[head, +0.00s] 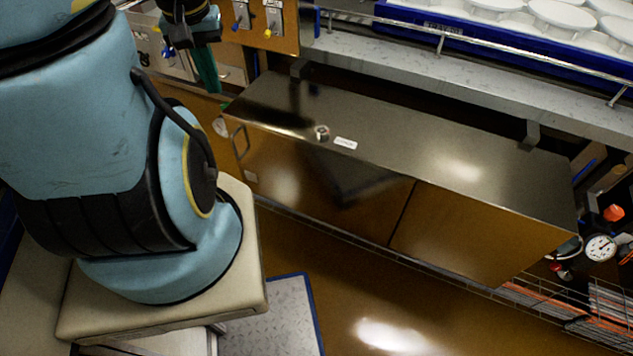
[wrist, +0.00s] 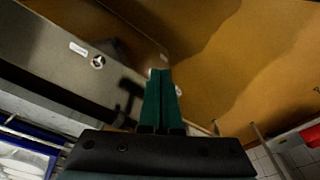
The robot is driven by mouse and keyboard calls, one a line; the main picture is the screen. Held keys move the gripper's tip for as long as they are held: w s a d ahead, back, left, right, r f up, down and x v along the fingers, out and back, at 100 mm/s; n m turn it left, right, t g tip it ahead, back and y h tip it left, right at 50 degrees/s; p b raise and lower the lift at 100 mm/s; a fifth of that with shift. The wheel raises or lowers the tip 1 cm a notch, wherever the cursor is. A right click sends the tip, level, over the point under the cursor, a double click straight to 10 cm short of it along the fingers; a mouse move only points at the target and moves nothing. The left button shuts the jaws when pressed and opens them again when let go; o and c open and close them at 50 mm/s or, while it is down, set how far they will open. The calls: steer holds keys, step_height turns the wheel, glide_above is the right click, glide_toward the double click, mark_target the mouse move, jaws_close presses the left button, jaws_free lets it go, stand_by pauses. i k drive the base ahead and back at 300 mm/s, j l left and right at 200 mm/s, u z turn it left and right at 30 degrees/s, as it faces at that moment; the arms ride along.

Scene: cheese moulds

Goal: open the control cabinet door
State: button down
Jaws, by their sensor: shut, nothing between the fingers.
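A long metal cabinet (head: 440,172), which I take for the control cabinet, hangs below the counter in the head view. Its brown reflective face has a vertical seam, and no gap shows there. A dark loop handle (head: 240,141) is at its left end. A round knob (head: 322,132) and a white label (head: 346,143) are on its grey face; the knob (wrist: 98,61) also shows in the wrist view. My gripper (head: 210,86) has green fingers, shut and empty, above and left of the handle, apparently apart from it. In the wrist view the fingers (wrist: 160,72) lie together.
A counter with a metal rail (head: 440,38) and a blue tray of white moulds (head: 420,15) runs above the cabinet. A panel with valves (head: 272,20) is beside my gripper. A pressure gauge (head: 600,247) is at right. Brown floor (head: 330,290) is open in front.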

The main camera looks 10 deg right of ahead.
mark_target(355, 196)
steer(key=l+u, duration=0.15)
steer(key=u, duration=0.3)
steer(key=l+u, duration=0.1)
steer(key=u, duration=0.4)
steer(key=l+u, duration=0.15)
steer(key=u, duration=0.3)
steer(key=l+u, duration=0.1)
steer(key=u, duration=0.35)
steer(key=k, duration=0.05)
